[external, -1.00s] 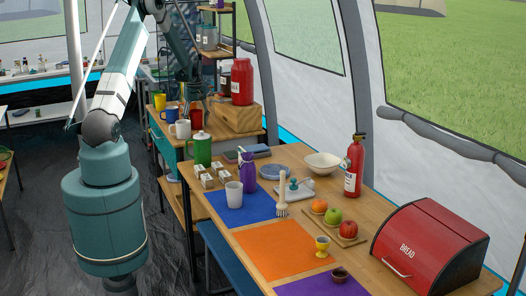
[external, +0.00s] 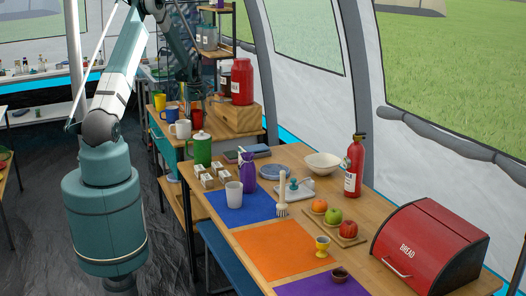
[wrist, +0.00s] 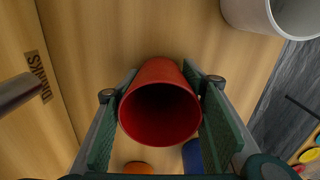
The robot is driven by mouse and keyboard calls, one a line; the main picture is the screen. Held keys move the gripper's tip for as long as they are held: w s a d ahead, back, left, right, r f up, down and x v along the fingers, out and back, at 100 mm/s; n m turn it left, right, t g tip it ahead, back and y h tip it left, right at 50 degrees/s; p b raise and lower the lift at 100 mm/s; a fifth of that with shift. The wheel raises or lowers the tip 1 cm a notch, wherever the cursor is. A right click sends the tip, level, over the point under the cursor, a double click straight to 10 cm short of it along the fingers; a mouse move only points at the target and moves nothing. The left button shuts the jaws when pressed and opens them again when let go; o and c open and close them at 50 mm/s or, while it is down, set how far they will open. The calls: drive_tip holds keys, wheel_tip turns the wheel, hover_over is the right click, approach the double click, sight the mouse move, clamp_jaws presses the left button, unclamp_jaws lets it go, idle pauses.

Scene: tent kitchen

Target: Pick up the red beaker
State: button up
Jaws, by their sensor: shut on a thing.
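The red beaker (wrist: 160,118) is between the two green-padded fingers of my gripper (wrist: 161,92) in the wrist view, with its dark open mouth facing the camera. The fingers are shut on its sides. In the external view the red beaker (external: 196,118) is small and stands at the back table, close to the white mug. My gripper there is partly lost against the dark shelf background. I cannot tell from this view whether the beaker is clear of the wood.
A white mug (wrist: 268,14) is at the upper right of the wrist view. Yellow (external: 160,102) and blue (external: 172,113) mugs stand to the left of the beaker. A large red jar (external: 242,82) sits on a wooden box (external: 234,119) at the right.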

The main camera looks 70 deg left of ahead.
wheel_tip(320, 180, up, 10)
drive_tip(key=shift+p, duration=0.4)
idle(0.3)
